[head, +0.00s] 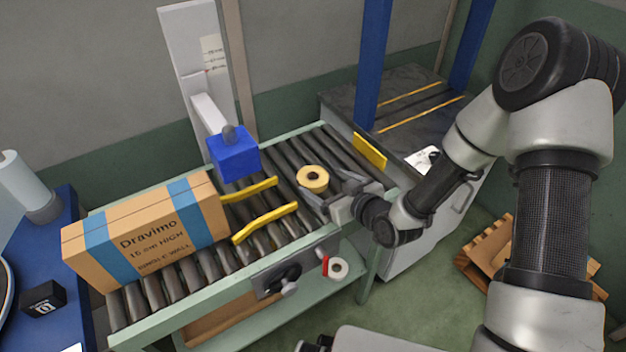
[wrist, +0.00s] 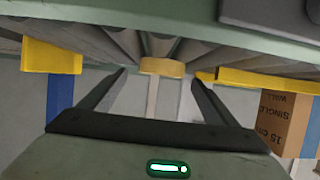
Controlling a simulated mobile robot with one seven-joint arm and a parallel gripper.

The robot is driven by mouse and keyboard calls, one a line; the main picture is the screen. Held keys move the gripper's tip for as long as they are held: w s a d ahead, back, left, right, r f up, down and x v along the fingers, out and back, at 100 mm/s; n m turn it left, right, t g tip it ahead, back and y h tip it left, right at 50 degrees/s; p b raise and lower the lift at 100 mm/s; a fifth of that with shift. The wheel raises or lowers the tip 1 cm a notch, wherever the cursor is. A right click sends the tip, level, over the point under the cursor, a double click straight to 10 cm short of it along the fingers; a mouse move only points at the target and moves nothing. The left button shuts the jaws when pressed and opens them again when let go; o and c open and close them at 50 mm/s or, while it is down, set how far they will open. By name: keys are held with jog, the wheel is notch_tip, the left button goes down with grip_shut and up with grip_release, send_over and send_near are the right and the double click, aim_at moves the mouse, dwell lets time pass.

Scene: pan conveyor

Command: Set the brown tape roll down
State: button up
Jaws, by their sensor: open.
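The brown tape roll (head: 312,178), tan with a darker centre, lies flat on the rollers of the conveyor (head: 333,132). My gripper (head: 322,186) is low over the rollers at the right part of the conveyor, its fingers spread towards the roll. In the wrist view the two fingers of my gripper (wrist: 159,73) stand wide apart. The tape roll (wrist: 162,67) shows in the gap between their tips, with space on both sides. No finger appears to touch it.
A cardboard box (head: 150,232) with blue bands stands on the left rollers beside yellow guide rails (head: 265,222). A blue block (head: 233,155) hangs over the conveyor behind the roll. A yellow plate (head: 370,151) stands at the right end.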

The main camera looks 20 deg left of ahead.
aim_at(309, 176)
jog(key=x, duration=0.4)
jog(key=shift+s+a+f, duration=0.1)
jog(key=shift+a+f, duration=0.05)
jog(key=shift+a, duration=0.1)
jog(key=c, duration=1.3)
